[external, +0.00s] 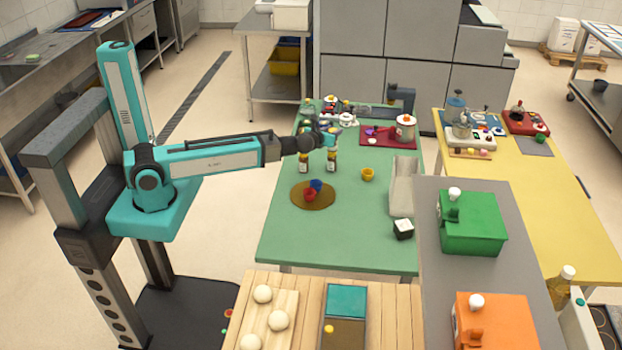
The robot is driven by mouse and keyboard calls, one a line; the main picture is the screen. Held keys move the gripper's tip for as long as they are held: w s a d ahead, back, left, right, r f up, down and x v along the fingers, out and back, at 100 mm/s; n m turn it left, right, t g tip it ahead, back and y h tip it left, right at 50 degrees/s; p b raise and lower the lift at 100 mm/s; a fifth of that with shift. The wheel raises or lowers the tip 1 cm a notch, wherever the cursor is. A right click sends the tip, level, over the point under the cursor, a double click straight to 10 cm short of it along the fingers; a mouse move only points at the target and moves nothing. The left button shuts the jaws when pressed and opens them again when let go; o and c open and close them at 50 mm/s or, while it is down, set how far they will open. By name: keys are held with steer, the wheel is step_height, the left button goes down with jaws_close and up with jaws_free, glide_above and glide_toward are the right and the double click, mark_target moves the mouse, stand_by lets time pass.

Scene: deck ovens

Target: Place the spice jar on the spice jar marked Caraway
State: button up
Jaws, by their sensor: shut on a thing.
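My gripper (327,139) is stretched out over the green table (285,235), at the end of my teal arm. It is shut on a spice jar (332,161), which shows just below the fingers with a pale label and dark contents. Another similar spice jar (304,161) is a little to the left, below my wrist, and appears upright. The labels are too small to read, so I cannot tell which jar is marked Caraway. I cannot tell whether the held jar touches the table.
A round brown mat (325,202) with red and blue cups lies in front of the jars. A yellow cup (367,174), a pale tray (402,187) and a red board (380,138) with a pot (405,128) are to the right.

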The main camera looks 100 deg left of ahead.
steer(key=shift+f, duration=0.15)
steer(key=o, duration=1.2)
steer(key=shift+r, duration=0.2)
steer(key=shift+s+d+r, duration=0.1)
steer(key=shift+s+d, duration=0.15)
steer(key=shift+d, duration=0.35)
steer(key=s+d+r+p, duration=0.1)
steer(key=d+r+p, duration=0.2)
steer(key=r+p, duration=0.3)
steer(key=shift+s+r, duration=0.15)
steer(key=shift+r, duration=0.95)
steer(key=shift+d+f, duration=0.1)
steer(key=shift+f, duration=0.1)
